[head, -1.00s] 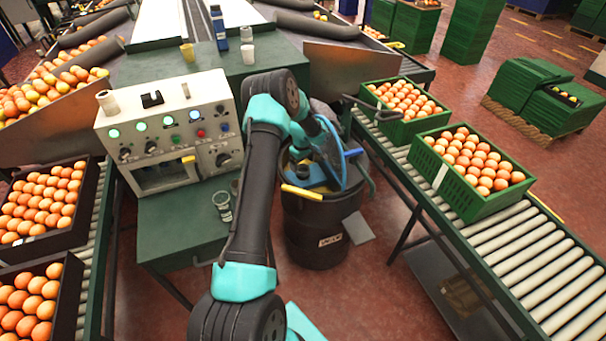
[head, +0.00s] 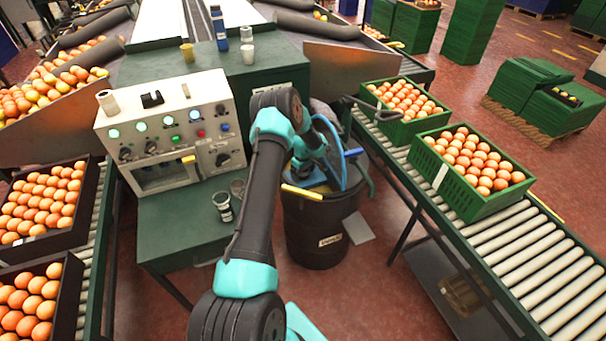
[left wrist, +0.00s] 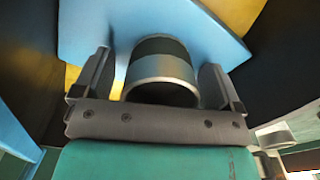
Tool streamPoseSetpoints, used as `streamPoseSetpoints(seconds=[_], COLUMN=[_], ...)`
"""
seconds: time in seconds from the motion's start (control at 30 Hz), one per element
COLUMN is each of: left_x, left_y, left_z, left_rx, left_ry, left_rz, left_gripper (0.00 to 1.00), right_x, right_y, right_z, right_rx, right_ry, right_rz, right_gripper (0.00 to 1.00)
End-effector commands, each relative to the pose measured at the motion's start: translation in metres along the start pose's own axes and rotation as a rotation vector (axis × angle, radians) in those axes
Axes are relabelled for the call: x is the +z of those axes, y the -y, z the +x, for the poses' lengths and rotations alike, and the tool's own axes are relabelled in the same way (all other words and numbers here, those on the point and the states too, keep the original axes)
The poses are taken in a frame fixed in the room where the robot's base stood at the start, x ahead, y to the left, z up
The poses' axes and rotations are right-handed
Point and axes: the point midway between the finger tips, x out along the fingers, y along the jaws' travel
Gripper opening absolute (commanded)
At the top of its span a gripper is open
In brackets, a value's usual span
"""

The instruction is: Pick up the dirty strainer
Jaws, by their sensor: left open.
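A cylinder with a bright metal rim and dark band, which looks like the strainer (left wrist: 162,72), stands against a light blue flat piece (left wrist: 90,25) in the left wrist view. My left gripper (left wrist: 157,84) is open, with one finger on each side of the strainer. I cannot tell whether the fingers touch it. In the head view, my left gripper reaches into the top of a black bin (head: 315,232). The arm and a blue ring-shaped piece (head: 331,150) hide the strainer there. My right gripper is not in view.
Two similar cups (head: 222,207) stand on the green table (head: 180,225) left of the bin. A control box (head: 170,130) stands behind them. A yellow bar (head: 301,192) lies at the bin's rim.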

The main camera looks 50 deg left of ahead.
Motion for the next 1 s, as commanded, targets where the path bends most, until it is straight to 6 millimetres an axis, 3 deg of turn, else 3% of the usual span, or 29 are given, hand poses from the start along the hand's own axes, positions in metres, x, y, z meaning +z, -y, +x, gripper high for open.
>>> streamPoseSetpoints(seconds=[0.47,1.0], left_x=[-0.0001,0.0000], left_y=[0.0001,0.0001], left_z=[0.0013,0.0012], left_rx=[0.000,0.000], left_ry=[0.000,0.000], left_rz=[0.000,-0.001], left_gripper=[0.91,0.41], right_x=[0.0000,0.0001], right_y=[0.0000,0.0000], right_z=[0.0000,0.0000], right_rx=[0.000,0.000], right_ry=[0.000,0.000], right_rz=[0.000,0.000], right_gripper=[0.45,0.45])
